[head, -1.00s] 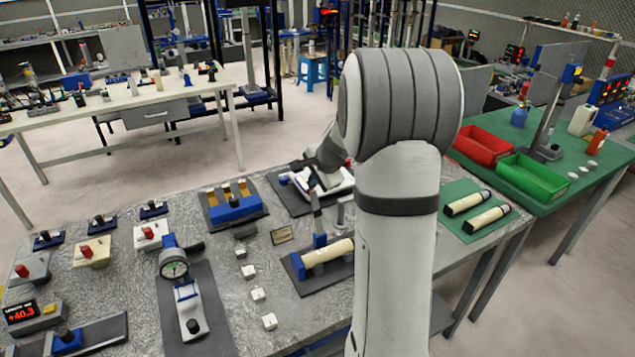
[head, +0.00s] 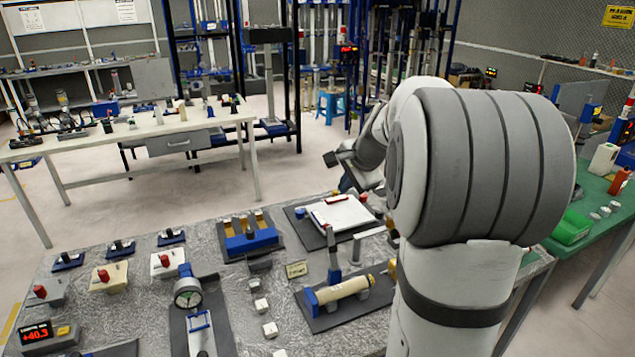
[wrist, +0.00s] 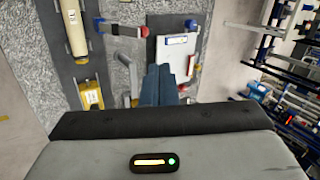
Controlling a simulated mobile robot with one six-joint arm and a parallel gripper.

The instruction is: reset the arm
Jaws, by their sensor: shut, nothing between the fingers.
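My gripper (wrist: 158,72) shows in the wrist view as blue fingers held together, with nothing between them. In the head view my gripper (head: 346,183) is small and partly hidden behind my arm, seen over the far edge of the bench. My arm fills the right middle of the head view, bent at the elbow. Below the gripper, a white board (head: 340,214) with paper lies on a dark mat; the board also shows in the wrist view (wrist: 176,55). The fingers appear apart from it.
The grey bench (head: 130,300) holds a cream cylinder in a blue holder (head: 342,288), a blue block fixture (head: 250,240), a dial gauge (head: 188,293) and several small white cubes. A green table (head: 590,240) stands at right.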

